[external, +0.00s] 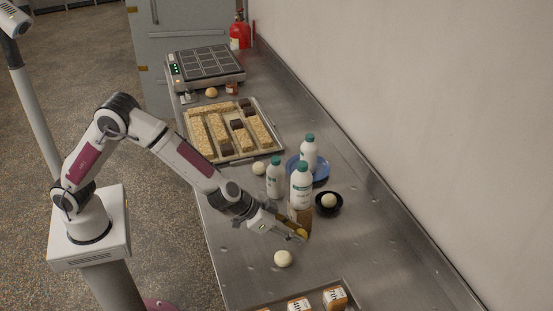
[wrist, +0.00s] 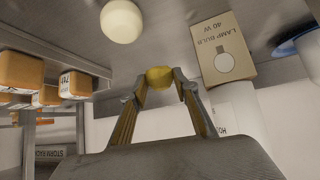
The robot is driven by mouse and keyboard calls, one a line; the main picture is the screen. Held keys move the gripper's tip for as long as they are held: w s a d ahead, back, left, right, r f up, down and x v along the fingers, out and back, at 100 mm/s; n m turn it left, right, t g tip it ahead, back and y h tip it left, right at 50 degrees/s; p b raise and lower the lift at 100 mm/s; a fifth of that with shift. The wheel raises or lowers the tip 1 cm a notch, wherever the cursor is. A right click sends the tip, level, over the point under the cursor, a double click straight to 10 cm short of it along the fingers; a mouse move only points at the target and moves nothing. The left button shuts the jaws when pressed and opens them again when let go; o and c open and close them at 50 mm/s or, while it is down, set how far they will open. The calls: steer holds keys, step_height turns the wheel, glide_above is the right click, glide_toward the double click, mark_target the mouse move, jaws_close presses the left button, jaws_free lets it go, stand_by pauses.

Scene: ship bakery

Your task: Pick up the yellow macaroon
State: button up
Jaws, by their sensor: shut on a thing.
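The yellow macaroon (wrist: 159,77) is a small round yellow piece between my fingertips in the wrist view. In the external view the macaroon (external: 303,233) shows only as a small yellow patch at the end of my arm. My gripper (wrist: 160,82) is shut on it, one finger on each side. In the external view my gripper (external: 296,234) is low over the counter, beside the lamp bulb box. I cannot tell whether the macaroon touches the counter.
A lamp bulb box (wrist: 225,50) stands close by the fingers. White bottles (external: 274,180) with green caps and a blue plate (external: 322,177) are behind. A cream ball (external: 283,258) lies in front; another is in a black bowl (external: 318,207). Orange-and-white boxes (external: 334,297) are at the near edge.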

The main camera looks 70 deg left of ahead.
steer(key=shift+s+a, duration=0.25)
steer(key=shift+s, duration=1.05)
steer(key=shift+s+a, duration=0.25)
steer(key=shift+s, duration=1)
steer(key=shift+s+a, duration=0.25)
steer(key=shift+s, duration=1.05)
steer(key=shift+a, duration=0.1)
